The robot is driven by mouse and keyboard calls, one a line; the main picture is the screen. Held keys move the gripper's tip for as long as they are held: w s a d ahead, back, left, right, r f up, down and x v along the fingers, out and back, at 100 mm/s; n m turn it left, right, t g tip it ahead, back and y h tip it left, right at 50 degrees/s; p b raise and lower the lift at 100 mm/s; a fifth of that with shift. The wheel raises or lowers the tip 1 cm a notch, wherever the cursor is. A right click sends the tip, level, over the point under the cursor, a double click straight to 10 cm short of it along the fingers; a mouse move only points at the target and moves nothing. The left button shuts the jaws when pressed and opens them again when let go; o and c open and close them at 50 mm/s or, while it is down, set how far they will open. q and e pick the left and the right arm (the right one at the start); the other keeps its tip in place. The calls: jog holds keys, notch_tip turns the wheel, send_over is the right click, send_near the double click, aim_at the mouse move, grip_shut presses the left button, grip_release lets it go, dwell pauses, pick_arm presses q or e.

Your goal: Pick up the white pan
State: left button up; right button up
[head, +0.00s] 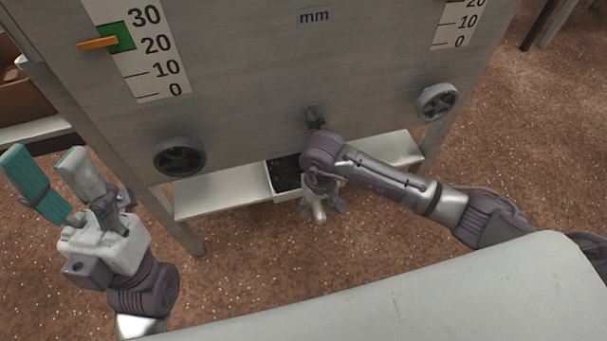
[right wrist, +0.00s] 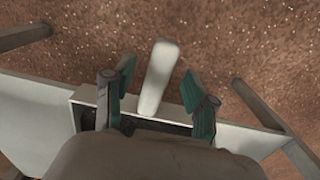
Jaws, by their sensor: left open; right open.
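The white pan (head: 270,181) is a box-like tray with dark contents, on the shelf under the grey panel. Its right side is partly hidden by my right arm. In the right wrist view the pan's rim (right wrist: 88,96) shows, and a pale handle (right wrist: 157,80) sticks out past the shelf edge. My right gripper (right wrist: 159,70) is open, with one green-padded finger on each side of the handle and gaps to both. In the head view my right gripper (head: 321,204) is small and partly hidden. My left gripper (head: 44,160) is open and empty, left of the panel.
The light shelf (head: 222,190) runs under the panel (head: 245,90), which carries knobs (head: 180,156) and mm scales. Table legs (head: 185,236) stand at its sides. A brown box (head: 14,95) is at the far left. The speckled floor (head: 250,262) in front is clear.

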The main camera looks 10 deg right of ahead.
jog(key=shift+f, duration=0.9)
jog(key=shift+c, duration=0.3)
grip_shut()
